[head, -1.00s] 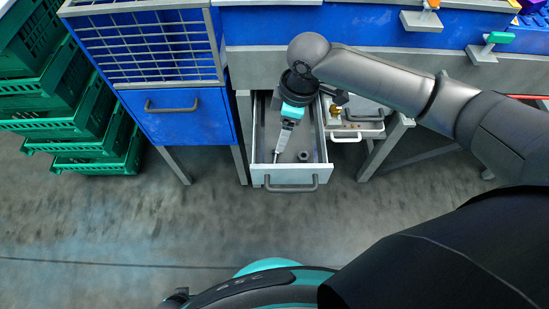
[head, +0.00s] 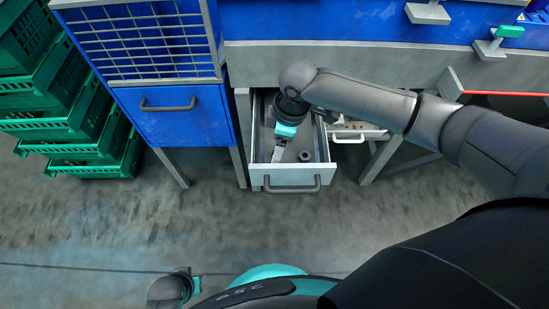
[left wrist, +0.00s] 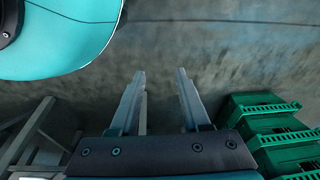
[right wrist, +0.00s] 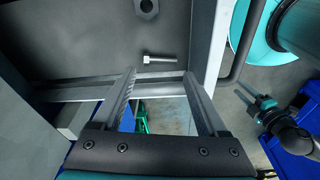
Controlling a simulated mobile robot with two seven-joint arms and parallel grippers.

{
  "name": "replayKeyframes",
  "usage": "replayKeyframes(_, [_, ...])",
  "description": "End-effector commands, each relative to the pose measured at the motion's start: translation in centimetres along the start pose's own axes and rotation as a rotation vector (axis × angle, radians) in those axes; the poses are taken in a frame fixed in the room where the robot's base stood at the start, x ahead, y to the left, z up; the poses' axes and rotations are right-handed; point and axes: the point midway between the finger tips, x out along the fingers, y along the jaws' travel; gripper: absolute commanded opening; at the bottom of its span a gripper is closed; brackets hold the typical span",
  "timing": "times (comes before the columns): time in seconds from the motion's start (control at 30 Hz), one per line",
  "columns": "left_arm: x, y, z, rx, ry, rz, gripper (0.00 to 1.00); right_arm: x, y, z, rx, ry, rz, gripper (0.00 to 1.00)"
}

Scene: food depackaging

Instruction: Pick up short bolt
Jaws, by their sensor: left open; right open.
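The short bolt (right wrist: 160,58) is a small light metal bolt lying on the drawer floor in the right wrist view. It appears just beyond my right fingertips, between their lines and apart from them. My right gripper (right wrist: 160,76) is open and empty. In the head view my right gripper (head: 277,154) points down into the open drawer (head: 290,176), and I cannot make out the bolt there. My left gripper (left wrist: 160,74) is open and empty over bare floor, away from the drawer.
A dark nut (head: 304,156) lies in the drawer; it also shows in the right wrist view (right wrist: 147,9). The drawer walls stand close around my right gripper. A second drawer (head: 350,136) is to the right. Green crates (head: 95,150) are stacked at left. The front floor is clear.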

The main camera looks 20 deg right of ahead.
Motion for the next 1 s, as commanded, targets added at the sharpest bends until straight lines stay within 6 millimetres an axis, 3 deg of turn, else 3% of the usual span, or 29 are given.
replayKeyframes(0.27, [-1.0,0.5,-1.1,-0.003,0.004,0.007,0.47,1.2,0.0,0.0,0.000,0.001,0.000,0.76])
replayKeyframes(0.8, [-5.0,0.9,-4.5,-0.010,0.044,0.014,0.47,4.9,0.0,0.0,0.000,0.000,0.000,0.76])
replayKeyframes(1.0, [-5.6,0.9,-5.0,-0.011,0.053,0.014,0.47,5.2,0.0,0.0,0.000,0.001,0.001,0.76])
